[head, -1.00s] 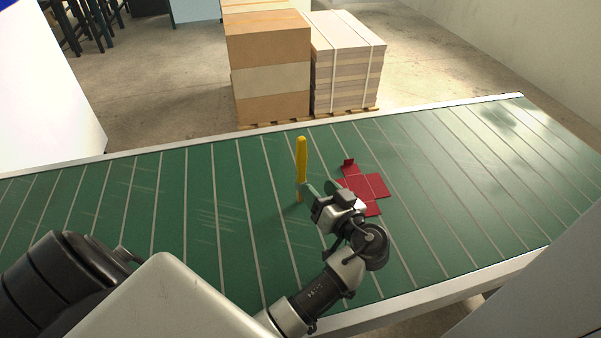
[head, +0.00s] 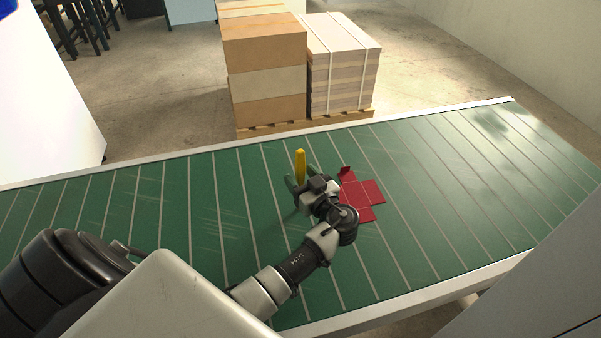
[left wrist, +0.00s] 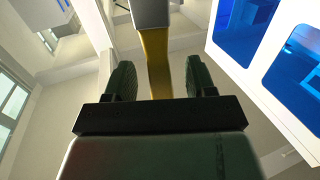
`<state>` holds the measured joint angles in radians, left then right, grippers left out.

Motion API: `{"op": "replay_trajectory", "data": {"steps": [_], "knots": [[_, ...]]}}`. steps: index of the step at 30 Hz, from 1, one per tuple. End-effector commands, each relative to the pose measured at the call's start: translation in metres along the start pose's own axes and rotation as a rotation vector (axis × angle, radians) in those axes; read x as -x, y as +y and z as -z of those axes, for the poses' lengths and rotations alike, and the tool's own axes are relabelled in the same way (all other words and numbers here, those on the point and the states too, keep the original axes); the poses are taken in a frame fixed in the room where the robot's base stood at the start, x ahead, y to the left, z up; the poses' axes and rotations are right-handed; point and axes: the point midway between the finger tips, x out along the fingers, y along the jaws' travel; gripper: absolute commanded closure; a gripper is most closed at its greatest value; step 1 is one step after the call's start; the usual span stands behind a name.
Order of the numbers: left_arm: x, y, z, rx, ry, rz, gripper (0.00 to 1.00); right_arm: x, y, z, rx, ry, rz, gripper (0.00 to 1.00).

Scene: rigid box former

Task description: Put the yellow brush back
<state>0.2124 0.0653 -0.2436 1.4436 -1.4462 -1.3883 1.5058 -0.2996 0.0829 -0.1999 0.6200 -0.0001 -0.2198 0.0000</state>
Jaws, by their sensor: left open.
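The yellow brush (head: 300,164) stands out upright above the green belt in the head view. Its lower part is hidden behind my left gripper (head: 303,188). In the left wrist view the yellow handle (left wrist: 158,66) runs between the two green fingers of my left gripper (left wrist: 161,80), with a pale grey part above it. The fingers are open, and a gap shows on both sides of the handle. Whether the brush touches anything at its lower end cannot be seen. My right gripper is not in view.
A flat red cut-out blank (head: 371,191) with one raised flap lies on the green belt (head: 440,190), just right of my left gripper. Stacked cartons (head: 265,85) and strapped bundles (head: 342,70) stand on a pallet behind the belt.

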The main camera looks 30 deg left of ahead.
Motion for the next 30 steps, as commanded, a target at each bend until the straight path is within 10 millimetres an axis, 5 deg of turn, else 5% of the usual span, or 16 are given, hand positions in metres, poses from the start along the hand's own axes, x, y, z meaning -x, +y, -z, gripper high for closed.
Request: {"op": "replay_trajectory", "data": {"steps": [6, 13, 24, 30], "knots": [[-0.024, 0.000, 0.002, -0.001, 0.000, 0.000, 0.45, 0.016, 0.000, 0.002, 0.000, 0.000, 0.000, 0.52], [-0.024, 0.000, 0.000, 0.000, -0.001, 0.000, 0.45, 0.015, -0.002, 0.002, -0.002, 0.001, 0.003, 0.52], [-0.024, 0.000, 0.000, 0.000, -0.001, -0.001, 1.00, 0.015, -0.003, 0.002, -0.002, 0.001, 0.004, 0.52], [-0.024, 0.000, 0.000, 0.000, -0.001, 0.000, 1.00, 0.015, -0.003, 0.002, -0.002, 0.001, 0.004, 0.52]]}}
